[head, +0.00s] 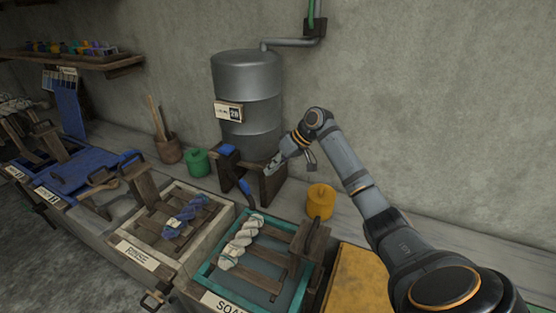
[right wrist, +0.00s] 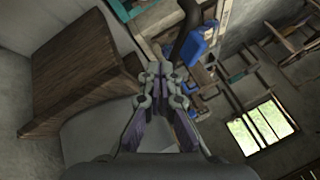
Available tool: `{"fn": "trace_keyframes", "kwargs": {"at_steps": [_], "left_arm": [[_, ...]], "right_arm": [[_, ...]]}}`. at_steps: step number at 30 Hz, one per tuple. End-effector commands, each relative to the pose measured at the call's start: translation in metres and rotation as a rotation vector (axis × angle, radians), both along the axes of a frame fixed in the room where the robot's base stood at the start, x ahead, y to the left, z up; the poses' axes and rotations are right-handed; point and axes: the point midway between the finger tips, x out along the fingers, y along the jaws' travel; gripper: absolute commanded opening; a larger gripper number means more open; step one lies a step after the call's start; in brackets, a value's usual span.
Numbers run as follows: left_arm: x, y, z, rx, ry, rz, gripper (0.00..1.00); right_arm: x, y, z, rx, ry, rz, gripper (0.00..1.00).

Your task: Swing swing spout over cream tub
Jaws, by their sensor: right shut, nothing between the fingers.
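The swing spout (head: 247,195) is a dark curved pipe with a blue sleeve, below the grey metal drum. Its blue sleeve also shows in the right wrist view (right wrist: 201,39), just beyond the fingertips. The spout's end hangs near the back left corner of the teal-rimmed tub; I cannot tell exactly what lies under it. The cream-rimmed tub (head: 222,222), labelled RINSE, stands left of it and holds a blue skein. My right gripper (head: 271,168) is shut and empty, to the right of the spout and apart from it. It also shows in the right wrist view (right wrist: 160,76). My left gripper is not in view.
The metal drum (head: 246,90) stands on a wooden stand (head: 271,187) close to my right gripper. The teal-rimmed tub (head: 210,274) holds a cream skein (head: 242,242). A yellow canister (head: 320,201) and a green canister (head: 197,163) stand on the ledge behind the tubs.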

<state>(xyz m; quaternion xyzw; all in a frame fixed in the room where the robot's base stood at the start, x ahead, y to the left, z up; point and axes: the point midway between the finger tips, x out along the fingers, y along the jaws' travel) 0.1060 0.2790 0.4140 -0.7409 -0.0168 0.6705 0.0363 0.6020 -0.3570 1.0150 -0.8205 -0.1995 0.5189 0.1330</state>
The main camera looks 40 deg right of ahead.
Motion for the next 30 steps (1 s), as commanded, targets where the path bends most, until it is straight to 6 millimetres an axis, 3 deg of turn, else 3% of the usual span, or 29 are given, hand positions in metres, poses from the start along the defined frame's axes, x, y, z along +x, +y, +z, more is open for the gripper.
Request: {"fn": "trace_keyframes", "kwargs": {"at_steps": [5,12,30], "left_arm": [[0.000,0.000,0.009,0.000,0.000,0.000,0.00],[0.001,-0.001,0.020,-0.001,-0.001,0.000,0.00],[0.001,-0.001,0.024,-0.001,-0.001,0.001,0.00]], "right_arm": [[0.013,0.020,-0.026,0.003,0.002,0.003,0.00],[0.012,0.050,-0.025,0.000,0.000,0.002,0.00],[0.014,0.058,-0.025,0.000,0.000,-0.017,0.00]]}}
